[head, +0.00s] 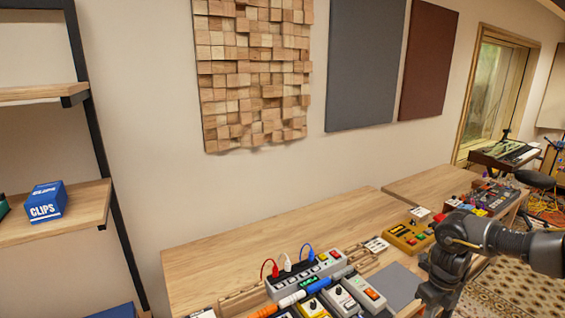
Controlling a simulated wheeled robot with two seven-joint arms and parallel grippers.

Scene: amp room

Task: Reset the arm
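My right arm comes in from the right edge and bends downward over the front of the bench. My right gripper (434,298) hangs dark at the lower right, above the bench edge beside a grey mat. Its fingertips run near the bottom of the picture, so I cannot tell whether it is open or shut. No held object shows. My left arm and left gripper are not in view.
A wooden bench (240,250) carries a grey unit (305,277) with red, white and blue cables, several small pedals, a yellow box (408,237) and a grey mat (394,284). A blue clips box (46,202) sits on the left shelf (85,208). The bench's rear is clear.

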